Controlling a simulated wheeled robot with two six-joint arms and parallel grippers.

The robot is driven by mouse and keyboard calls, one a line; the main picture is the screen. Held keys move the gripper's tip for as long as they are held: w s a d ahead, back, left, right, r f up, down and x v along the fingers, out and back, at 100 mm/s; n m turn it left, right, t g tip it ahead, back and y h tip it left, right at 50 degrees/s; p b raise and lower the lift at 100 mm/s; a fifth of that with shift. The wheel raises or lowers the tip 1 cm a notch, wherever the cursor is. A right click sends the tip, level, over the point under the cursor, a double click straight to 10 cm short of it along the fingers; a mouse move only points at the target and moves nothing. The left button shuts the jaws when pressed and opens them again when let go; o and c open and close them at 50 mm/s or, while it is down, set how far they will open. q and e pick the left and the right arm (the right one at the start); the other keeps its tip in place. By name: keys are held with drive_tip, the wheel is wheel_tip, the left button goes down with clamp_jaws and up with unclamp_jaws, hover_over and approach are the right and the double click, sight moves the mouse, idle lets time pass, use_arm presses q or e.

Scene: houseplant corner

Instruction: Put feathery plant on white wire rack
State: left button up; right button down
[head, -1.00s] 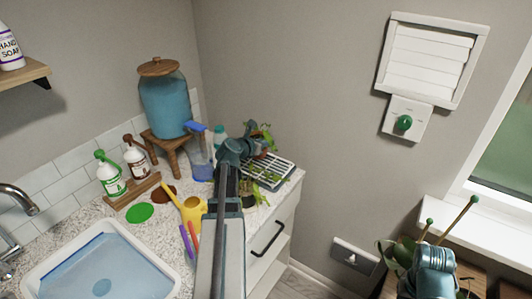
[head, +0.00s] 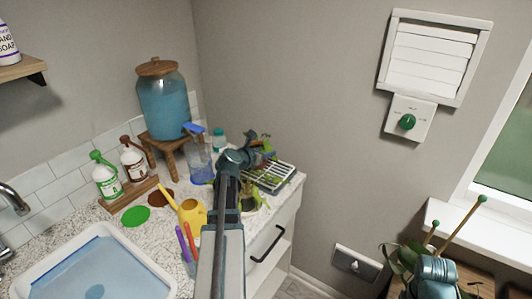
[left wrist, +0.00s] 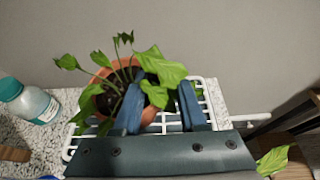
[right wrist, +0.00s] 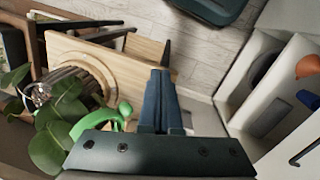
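The leafy plant in a terracotta pot (left wrist: 103,100) is at the white wire rack (left wrist: 170,127) in the left wrist view, with bars visible beside and below the pot. In the head view its leaves (head: 265,144) show behind my left gripper (head: 262,158), above the rack (head: 284,176). My left gripper (left wrist: 161,108) has its fingers apart, with a leaf and rack bars visible between them. The left finger overlaps the pot's right side; contact is unclear. My right gripper (right wrist: 158,100) has its fingers together, with nothing visible between them.
Another small plant (head: 250,197) stands by the counter's front edge. A yellow watering can (head: 190,211), a blue spray bottle (head: 199,160) and a water dispenser (head: 163,105) stand left. A large-leaved plant (right wrist: 55,130) is beside my right gripper.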

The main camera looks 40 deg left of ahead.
use_arm(q)
drive_tip(key=shift+r, duration=0.2)
drive_tip(key=p+v, duration=0.4)
drive_tip(key=v, duration=0.8)
drive_tip(key=shift+p, duration=0.4)
drive_tip(key=shift+f, duration=0.1)
